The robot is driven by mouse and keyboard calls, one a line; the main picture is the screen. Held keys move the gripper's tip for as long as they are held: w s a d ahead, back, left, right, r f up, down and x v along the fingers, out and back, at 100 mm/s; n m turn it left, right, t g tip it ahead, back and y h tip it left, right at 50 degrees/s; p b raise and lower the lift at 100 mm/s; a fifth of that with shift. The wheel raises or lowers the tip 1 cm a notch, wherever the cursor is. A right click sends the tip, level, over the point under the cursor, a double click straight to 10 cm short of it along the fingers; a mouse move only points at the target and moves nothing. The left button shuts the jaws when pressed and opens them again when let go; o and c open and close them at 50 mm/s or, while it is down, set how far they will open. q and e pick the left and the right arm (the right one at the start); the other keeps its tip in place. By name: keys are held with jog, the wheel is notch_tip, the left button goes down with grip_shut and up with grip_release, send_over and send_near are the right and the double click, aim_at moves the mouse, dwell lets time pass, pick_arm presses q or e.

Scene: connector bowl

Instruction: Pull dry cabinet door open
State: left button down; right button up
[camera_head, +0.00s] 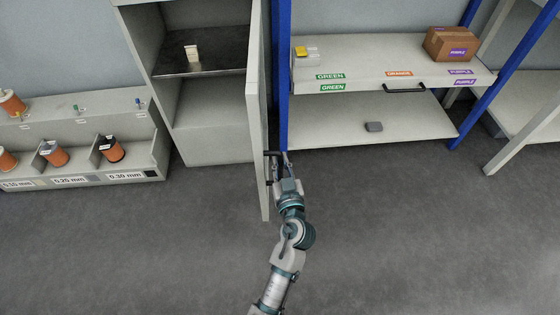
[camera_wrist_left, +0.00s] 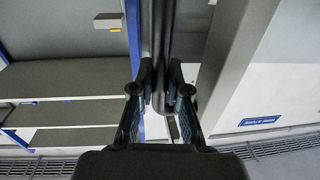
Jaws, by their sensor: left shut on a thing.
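The dry cabinet (camera_head: 212,125) stands at the upper middle of the head view, its front open. Its pale door (camera_head: 256,110) stands swung out toward me and shows almost edge-on. The dark door handle (camera_head: 268,170) is on the door's right face, near the free edge. My left gripper (camera_head: 281,163) is at the handle and shut on it. In the left wrist view the dark handle bar (camera_wrist_left: 157,40) runs between the fingers of my left gripper (camera_wrist_left: 160,88). The exact finger contact is partly hidden. My right gripper is not in view.
A blue-framed shelf (camera_head: 360,120) with a brown box (camera_head: 451,44) and a small grey item (camera_head: 374,127) stands close to the door's right. A rack of orange spools (camera_head: 54,153) is at left. The grey floor in front is clear.

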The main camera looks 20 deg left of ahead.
pick_arm(q)
jog(key=c, duration=1.2)
grip_release()
jog(key=shift+w+a, duration=0.1)
jog(key=shift+a, duration=0.05)
jog(key=shift+o, duration=0.3)
